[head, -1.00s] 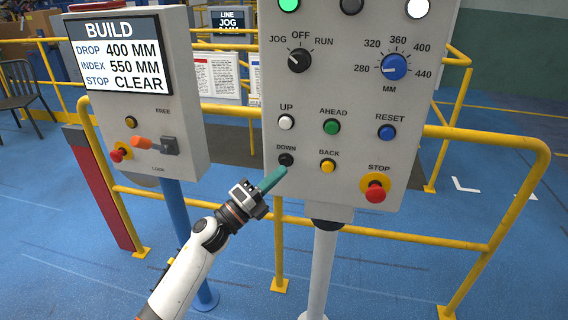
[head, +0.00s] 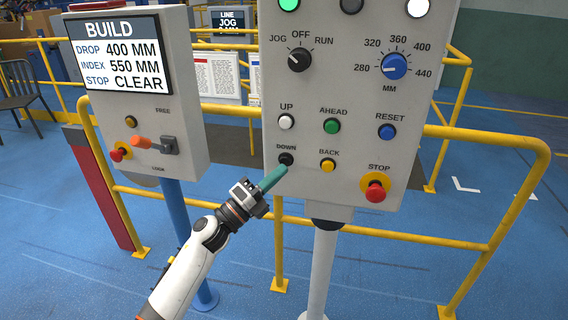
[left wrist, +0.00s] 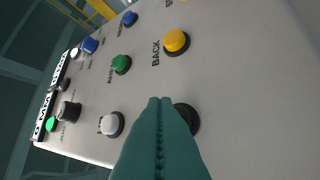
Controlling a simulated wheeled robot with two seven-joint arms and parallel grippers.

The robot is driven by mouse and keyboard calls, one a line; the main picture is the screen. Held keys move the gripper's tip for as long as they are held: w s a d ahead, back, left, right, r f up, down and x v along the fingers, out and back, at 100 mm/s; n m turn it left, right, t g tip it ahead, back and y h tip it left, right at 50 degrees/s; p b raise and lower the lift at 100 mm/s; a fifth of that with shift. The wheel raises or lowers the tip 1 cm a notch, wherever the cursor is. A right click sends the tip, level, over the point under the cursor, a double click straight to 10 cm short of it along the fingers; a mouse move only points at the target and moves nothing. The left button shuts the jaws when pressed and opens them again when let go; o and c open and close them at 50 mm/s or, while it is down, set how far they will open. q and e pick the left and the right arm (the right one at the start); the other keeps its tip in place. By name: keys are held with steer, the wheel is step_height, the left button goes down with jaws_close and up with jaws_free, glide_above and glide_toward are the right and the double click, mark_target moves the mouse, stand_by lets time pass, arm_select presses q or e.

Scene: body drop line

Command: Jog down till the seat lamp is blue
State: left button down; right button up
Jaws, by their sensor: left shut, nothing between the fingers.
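The grey control panel (head: 340,190) stands on a post in front of me. Its black DOWN button (head: 286,159) is at the lower left, below the white UP button (head: 286,122). My left gripper (head: 276,177) is shut and empty, its green fingertips just below and left of DOWN. In the left wrist view the fingertips (left wrist: 160,103) partly cover the black DOWN button (left wrist: 187,118); I cannot tell whether they touch it. The mode knob (head: 299,60) points up-left toward JOG. Of the top lamps, one is green (head: 289,4), one dark (head: 351,6), one white (head: 418,8). No blue lamp shows. My right gripper is out of view.
The yellow BACK button (head: 328,165) and red STOP button (head: 375,192) sit right of DOWN. A second panel (head: 190,120) at left reads DROP 400 MM, INDEX 550 MM, STOP CLEAR. Yellow rails (head: 400,238) run behind the panels.

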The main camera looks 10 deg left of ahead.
arm_select(q)
steer(key=shift+w, duration=0.35)
steer(key=shift+w+b, duration=0.5)
stand_by(0.6)
steer(key=shift+s, duration=0.1)
steer(key=shift+s+p, duration=0.4)
steer(key=shift+s, duration=0.5)
steer(key=s+p, duration=0.2)
steer(key=s, duration=0.4)
steer(key=shift+a, duration=0.1)
stand_by(0.3)
